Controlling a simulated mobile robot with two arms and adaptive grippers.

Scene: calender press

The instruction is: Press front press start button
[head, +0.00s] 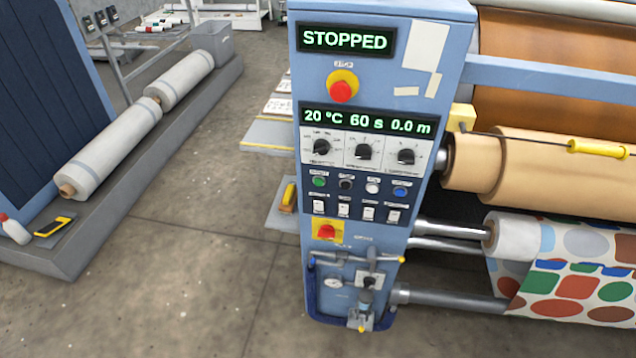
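The blue front press panel (355,160) stands upright in the middle of the head view. Its upper display (346,40) reads STOPPED, and its lower display (366,121) reads 20 °C, 60 s and 0.0 m. Below three black knobs is a row of small round buttons: a green button (319,182), a black one (346,184), a white one (372,187) and a blue one (400,191). Their labels are too small to read. A red emergency button (341,91) on a yellow base sits between the displays. Neither of my grippers is in view.
A large tan roller (560,175) and a patterned fabric roll (575,270) adjoin the panel on the right. Long wrapped rolls (110,155) lie on a grey platform (140,175) at left. The floor (190,270) left of the panel is clear.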

